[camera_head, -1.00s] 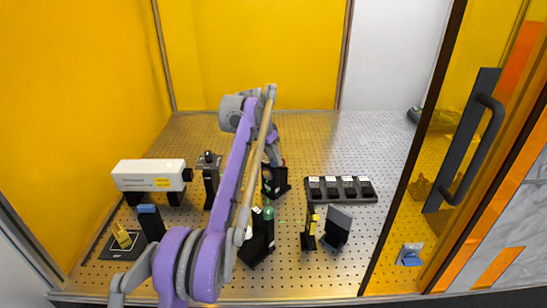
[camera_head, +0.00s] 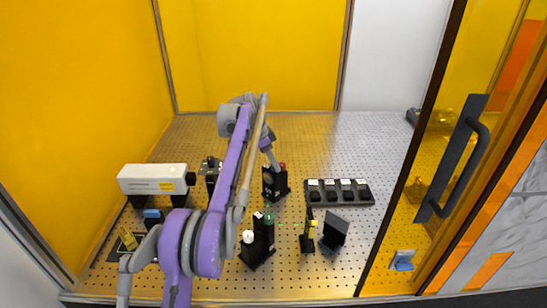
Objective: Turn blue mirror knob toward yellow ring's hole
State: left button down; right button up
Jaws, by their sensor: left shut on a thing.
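My left arm crosses the middle and bends down to my left gripper (camera_head: 272,164), which is shut at the top of a black mirror mount (camera_head: 275,184) in mid-table. The fingers are small and partly hidden. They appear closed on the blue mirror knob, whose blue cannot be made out. A red knob (camera_head: 282,167) shows beside them, on the mount. A slim black stand with a yellow part (camera_head: 312,226), probably the yellow ring, stands upright to the right and nearer; its hole is too small to see. My right gripper is not in view.
Nearer mounts carry a green knob (camera_head: 269,219) and a white knob (camera_head: 248,237). A white laser box (camera_head: 152,178) is at left. A black tray of several pieces (camera_head: 338,192) and a tilted dark plate (camera_head: 335,229) lie right.

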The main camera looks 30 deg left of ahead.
pick_arm(q)
jog(key=shift+w+m+g+h+p, duration=0.1)
jog(key=shift+m+g+h+p, duration=0.4)
jog(key=shift+m, duration=0.8)
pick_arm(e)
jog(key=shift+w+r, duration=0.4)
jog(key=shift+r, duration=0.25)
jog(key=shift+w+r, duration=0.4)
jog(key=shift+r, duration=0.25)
pick_arm(q)
jog(key=c, duration=0.6)
grip_release()
jog(key=shift+v, duration=3.8)
